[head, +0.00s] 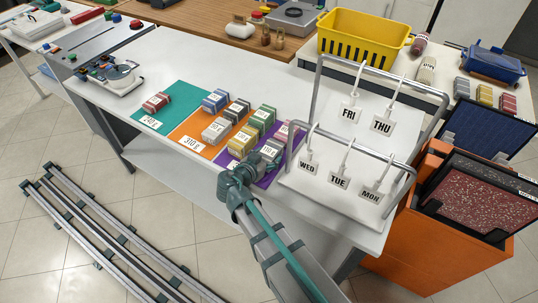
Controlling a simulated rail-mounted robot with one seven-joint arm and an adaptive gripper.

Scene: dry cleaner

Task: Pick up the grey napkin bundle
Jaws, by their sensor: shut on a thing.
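Small napkin bundles with white paper bands stand on a white table. A pale grey bundle (216,130) sits at the front of the orange field, left of my gripper and apart from it. My gripper (260,162) is low over the purple field, shut on a darker grey-green bundle (272,149) at its tip. My gripper and wrist hide part of this bundle, so its exact shade and whether it touches the table are hard to tell. A yellow bundle (243,141) is just behind and left of my gripper. A pink bundle (286,131) stands close behind the grey-green one.
A red bundle (156,102) is on the teal field (174,92). Blue and green bundles stand behind the pale grey one. A metal rack (352,65) with day tags stands close to the right of my gripper. An orange bin (410,225) is further right.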

